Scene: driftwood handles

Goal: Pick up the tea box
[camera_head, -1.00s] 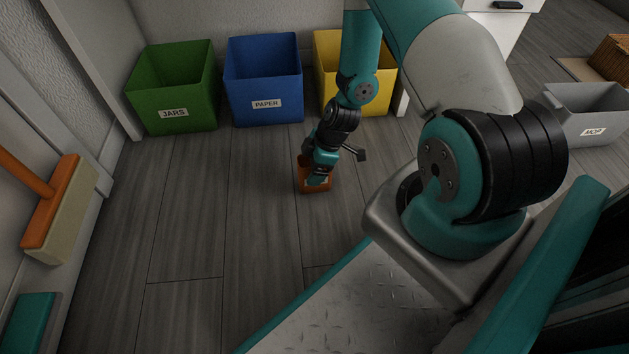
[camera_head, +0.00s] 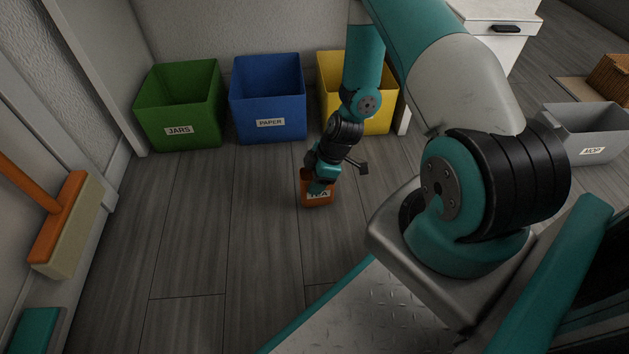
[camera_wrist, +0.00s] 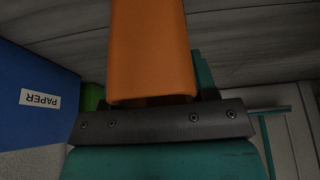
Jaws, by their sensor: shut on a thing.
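The tea box (camera_head: 318,201) is a small orange box with a partly covered TEA label. In the head view it shows low over the grey floor, in front of the yellow bin. My gripper (camera_head: 318,186) reaches down onto it from above and is shut on it, hiding its upper part. In the wrist view the orange box (camera_wrist: 152,50) fills the upper middle, against my dark gripper bar (camera_wrist: 160,122). I cannot tell whether the box touches the floor.
Green JARS (camera_head: 180,132), blue PAPER (camera_head: 268,125) and yellow (camera_head: 378,120) bins stand along the back wall. A grey MOP bin (camera_head: 590,147) stands at right. An orange broom (camera_head: 62,225) leans at left. The floor left of the box is clear.

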